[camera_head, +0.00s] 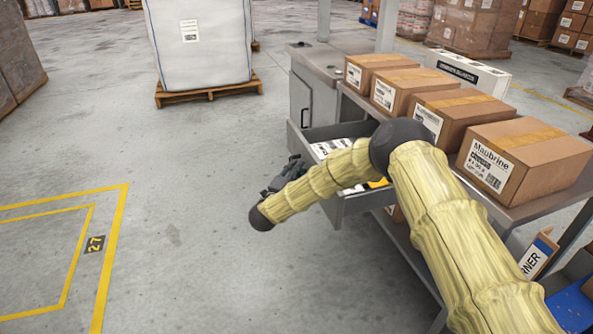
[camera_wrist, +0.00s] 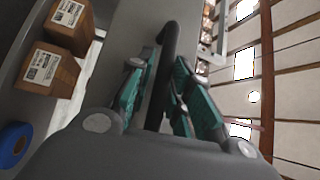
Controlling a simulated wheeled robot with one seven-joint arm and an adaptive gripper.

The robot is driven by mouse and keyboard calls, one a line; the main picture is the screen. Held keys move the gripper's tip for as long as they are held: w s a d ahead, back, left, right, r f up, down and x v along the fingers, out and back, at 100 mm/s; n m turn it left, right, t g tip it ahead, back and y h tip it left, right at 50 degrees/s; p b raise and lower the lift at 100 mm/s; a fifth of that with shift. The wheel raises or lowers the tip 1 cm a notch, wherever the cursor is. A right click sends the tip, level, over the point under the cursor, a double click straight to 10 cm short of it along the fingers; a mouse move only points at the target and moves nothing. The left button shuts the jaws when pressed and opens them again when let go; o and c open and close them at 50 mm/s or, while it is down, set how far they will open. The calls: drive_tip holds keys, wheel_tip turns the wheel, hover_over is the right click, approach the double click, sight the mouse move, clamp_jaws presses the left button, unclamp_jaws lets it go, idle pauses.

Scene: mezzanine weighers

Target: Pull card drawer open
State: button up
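The grey card drawer (camera_head: 366,203) sticks out from the left side of the workbench and stands open. White printed cards (camera_head: 328,147) and something yellow (camera_head: 378,183) show inside it; my arm hides part of the inside. My gripper (camera_head: 288,168) is at the outer front of the drawer, partly hidden by my own wrist. In the wrist view, its teal-padded fingers (camera_wrist: 168,85) lie closely on both sides of a dark bar handle (camera_wrist: 168,45) and look shut on it. The handle is hidden in the head view.
Several cardboard boxes (camera_head: 525,160) stand on the workbench top (camera_head: 535,205). A grey cabinet (camera_head: 302,100) is beside the drawer. A white bulk bag (camera_head: 200,45) on a pallet (camera_head: 208,91) stands behind. The floor left of the drawer is clear.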

idle(0.3)
drive_tip(key=v, duration=1.2)
drive_tip(key=shift+r, duration=0.1)
